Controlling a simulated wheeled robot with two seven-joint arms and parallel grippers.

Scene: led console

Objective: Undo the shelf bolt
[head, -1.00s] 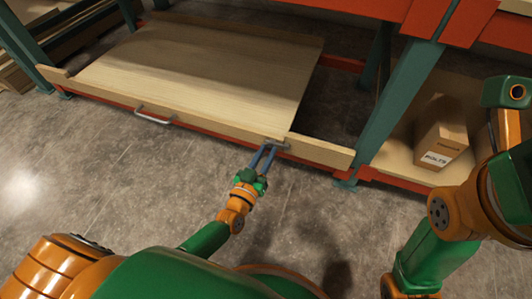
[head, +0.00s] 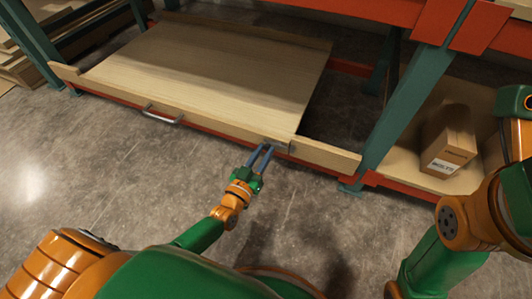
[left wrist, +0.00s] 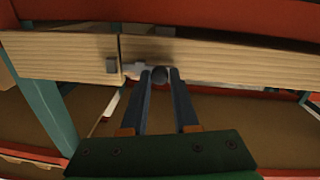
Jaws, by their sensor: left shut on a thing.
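The shelf bolt (head: 275,145) is a small grey metal bolt with a dark round knob, on the front rail of the wooden pull-out shelf (head: 200,70), near its right end. In the left wrist view the knob (left wrist: 159,75) sits between the two blue-grey fingertips, and the silver bar (left wrist: 134,69) reaches towards the seam. A dark keeper (left wrist: 111,65) is on the fixed rail across the seam. Whether the bar still crosses the seam is hard to tell. My left gripper (head: 266,150) is shut on the knob. My right arm shows at the right edge, its gripper out of view.
A silver pull handle (head: 162,115) is on the shelf front, left of the bolt. A teal upright (head: 408,95) and a cardboard box (head: 448,148) labelled BOLTS stand to the right. The concrete floor (head: 110,180) in front is clear.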

